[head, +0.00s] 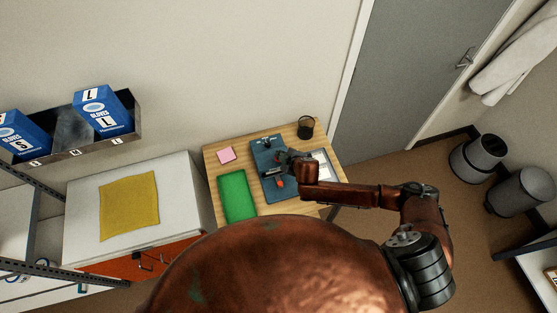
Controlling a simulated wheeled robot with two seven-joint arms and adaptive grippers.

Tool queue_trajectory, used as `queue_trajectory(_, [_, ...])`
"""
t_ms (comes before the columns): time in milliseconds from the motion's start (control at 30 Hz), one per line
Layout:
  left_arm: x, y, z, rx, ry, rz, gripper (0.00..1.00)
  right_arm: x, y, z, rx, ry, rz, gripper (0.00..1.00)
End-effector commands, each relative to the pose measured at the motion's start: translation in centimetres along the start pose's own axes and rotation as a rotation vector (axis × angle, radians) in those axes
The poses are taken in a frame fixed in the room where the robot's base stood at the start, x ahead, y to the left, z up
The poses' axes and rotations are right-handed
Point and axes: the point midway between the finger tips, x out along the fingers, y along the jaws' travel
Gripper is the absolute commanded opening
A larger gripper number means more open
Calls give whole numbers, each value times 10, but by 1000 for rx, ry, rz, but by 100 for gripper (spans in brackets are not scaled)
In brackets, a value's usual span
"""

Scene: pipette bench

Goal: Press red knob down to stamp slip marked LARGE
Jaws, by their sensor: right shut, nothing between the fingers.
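A small red round thing (281,183), which looks like the red knob, shows on the lower part of a blue board (260,168) on the small wooden table. My right gripper (284,160) is over the blue board, just above the red thing in the picture, and is shut and empty. I cannot tell whether it touches anything. A white sheet (322,166) lies right of the board, partly behind my right arm. No marking LARGE is legible on any slip. My left gripper is out of view.
On the wooden table (215,160) are a green mat (237,196), a pink note pad (226,155) and a black mesh cup (306,127). A small dark item (266,143) is on the board. A white cabinet with a yellow cloth (129,205) stands left.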

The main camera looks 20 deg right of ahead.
Motion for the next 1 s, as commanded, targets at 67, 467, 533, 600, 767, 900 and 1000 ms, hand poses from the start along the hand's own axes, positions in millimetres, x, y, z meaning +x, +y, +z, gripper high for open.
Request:
queue_trajectory(67, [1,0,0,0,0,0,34,1,-1,1,0,-1,0,0])
queue_trajectory(467, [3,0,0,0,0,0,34,4,-3,4,1,-3,0,0])
queue_trajectory(533, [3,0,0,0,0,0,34,5,-4,5,1,-3,0,0])
queue_trajectory(600, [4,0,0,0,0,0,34,6,-4,6,1,-3,0,0])
queue_trajectory(767, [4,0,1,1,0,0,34,7,-5,7,1,-4,0,0])
queue_trajectory(900, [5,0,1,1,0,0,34,8,-6,8,1,-4,0,0])
queue_trajectory(1000, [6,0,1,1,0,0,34,9,-7,9,1,-5,-1,0])
